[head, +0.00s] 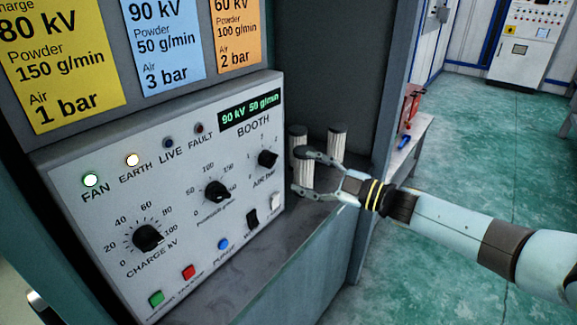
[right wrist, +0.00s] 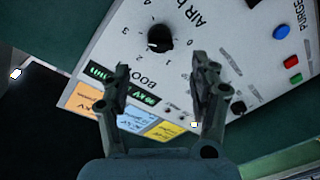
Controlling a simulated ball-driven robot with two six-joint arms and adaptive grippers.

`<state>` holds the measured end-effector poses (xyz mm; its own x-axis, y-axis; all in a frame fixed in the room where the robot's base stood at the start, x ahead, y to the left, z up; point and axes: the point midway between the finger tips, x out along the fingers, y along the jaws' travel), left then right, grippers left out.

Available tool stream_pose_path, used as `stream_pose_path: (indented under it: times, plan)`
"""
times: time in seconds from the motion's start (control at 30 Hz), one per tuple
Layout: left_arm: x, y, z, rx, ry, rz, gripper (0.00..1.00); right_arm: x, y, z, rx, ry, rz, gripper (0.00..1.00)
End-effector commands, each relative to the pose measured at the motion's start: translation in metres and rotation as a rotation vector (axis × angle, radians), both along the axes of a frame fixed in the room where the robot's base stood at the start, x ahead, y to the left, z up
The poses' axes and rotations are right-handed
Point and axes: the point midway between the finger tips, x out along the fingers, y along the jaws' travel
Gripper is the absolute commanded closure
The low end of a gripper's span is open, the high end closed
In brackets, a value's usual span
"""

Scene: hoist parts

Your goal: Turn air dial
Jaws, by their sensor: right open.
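The air dial (head: 267,158) is a black knob at the right end of the sloping grey booth panel (head: 75,185). The right wrist view shows the air dial (right wrist: 159,38) with a numbered scale around it. A pale mark shows on the knob, but I cannot tell its exact setting. My right gripper (head: 301,173) is open and empty, to the right of the dial and apart from it. In the right wrist view, the dial lies beyond the open fingers (right wrist: 160,72), roughly between them. My left gripper is not in view.
The panel also has a charge dial (head: 148,238), a powder dial (head: 217,191), a switch (head: 252,219) and push buttons. The display (head: 250,110) reads 90 kV 50 g/min. The blue card (head: 165,45) reads 3 bar. Pale ribbed cylinders (head: 337,146) stand behind my right gripper.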

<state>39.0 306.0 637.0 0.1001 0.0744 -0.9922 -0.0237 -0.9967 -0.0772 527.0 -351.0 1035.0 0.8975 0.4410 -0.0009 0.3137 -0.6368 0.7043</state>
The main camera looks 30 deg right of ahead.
Motion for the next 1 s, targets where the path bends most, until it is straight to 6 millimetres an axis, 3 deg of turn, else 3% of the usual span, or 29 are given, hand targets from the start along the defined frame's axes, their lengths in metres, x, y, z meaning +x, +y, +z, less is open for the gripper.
stream_pose_path:
  times: [0.23,0.83,0.93,1.0]
  plan:
    - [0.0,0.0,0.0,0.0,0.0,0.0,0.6,-0.024,-0.012,0.0,-0.001,0.0,0.0,0.38]
    - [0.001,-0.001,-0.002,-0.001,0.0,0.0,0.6,-0.026,-0.012,-0.002,0.0,0.001,-0.001,0.38]
    - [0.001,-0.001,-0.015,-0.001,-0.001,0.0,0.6,-0.033,-0.008,-0.024,0.009,0.015,0.0,0.38]
    - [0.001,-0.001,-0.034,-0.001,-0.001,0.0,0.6,-0.044,0.0,-0.059,0.033,0.046,-0.006,0.38]
